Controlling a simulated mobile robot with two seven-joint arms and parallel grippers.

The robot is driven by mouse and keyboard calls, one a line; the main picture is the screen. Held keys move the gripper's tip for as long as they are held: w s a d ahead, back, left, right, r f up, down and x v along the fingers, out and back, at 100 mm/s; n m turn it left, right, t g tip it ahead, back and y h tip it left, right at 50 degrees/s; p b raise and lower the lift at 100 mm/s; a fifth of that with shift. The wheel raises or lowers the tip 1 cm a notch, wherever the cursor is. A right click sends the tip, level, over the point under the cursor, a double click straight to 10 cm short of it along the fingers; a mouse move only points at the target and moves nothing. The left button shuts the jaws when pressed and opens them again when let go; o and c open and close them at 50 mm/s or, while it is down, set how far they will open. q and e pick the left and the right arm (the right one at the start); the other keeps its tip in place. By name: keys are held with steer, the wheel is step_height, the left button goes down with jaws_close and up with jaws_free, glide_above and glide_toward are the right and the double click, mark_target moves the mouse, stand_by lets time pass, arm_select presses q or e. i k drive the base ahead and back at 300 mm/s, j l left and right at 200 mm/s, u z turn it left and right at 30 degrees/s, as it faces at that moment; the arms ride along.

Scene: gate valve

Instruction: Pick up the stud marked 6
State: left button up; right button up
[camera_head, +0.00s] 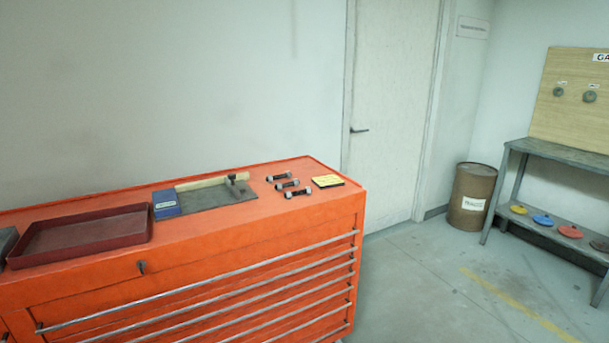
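Three dark studs with lighter metal ends lie side by side on top of the orange tool cabinet (245,215), towards its right end. The back stud (279,177), the middle stud (287,184) and the front stud (298,193) lie roughly parallel and a little apart. Any numbers on them are too small to read, so I cannot tell which one is marked 6. Neither of my grippers is in view.
Right of the studs lies a yellow-topped pad (328,181). A brown drum (472,195) and a workbench (565,152) stand right; open floor lies between.

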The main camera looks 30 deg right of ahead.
mark_target(307, 192)
steer(key=i+l+z, duration=0.15)
steer(key=i+l, duration=0.4)
steer(key=i+l+z, duration=0.15)
steer(key=i+l, duration=0.3)
steer(key=i+l+z, duration=0.15)
steer(key=i+l, duration=0.25)
steer(key=i, duration=0.3)
